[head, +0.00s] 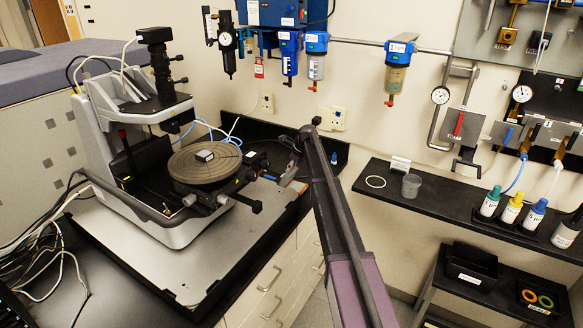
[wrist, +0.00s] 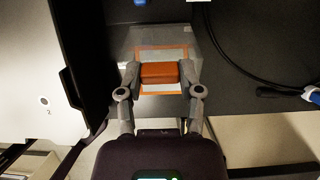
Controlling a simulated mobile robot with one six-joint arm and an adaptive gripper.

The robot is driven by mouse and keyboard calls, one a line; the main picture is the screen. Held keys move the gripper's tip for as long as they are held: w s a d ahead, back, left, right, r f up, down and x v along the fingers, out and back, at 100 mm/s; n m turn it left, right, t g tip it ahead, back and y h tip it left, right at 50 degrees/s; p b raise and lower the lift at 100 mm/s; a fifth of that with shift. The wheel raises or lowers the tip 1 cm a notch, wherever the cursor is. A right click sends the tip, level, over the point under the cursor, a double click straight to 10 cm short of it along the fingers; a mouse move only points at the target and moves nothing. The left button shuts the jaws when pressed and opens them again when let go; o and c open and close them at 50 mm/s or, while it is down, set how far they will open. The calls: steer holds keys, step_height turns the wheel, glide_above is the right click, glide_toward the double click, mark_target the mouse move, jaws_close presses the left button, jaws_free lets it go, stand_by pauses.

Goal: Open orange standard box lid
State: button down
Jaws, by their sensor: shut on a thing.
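The orange standard box (wrist: 160,73) shows in the wrist view as a small orange block with its flat top facing my camera. My gripper (wrist: 160,76) is shut on it, with one finger at its left side and the other at its right. I cannot tell the lid from the body, nor see a gap between them. Below the box is a pale rectangle with an orange outline (wrist: 148,92) on a grey surface. In the head view my arm hides most of this spot, and the orange box cannot be made out there.
In the head view the stylus profiler (head: 150,140) with its round stage (head: 190,168) stands left of my arm on a pale plate. A black shelf (head: 440,205) with several capped bottles is at the right. In the wrist view a black cable (wrist: 235,70) runs at the right.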

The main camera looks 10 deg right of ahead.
steer(key=shift+w+a, duration=0.15)
steer(key=shift+w, duration=0.05)
stand_by(0.4)
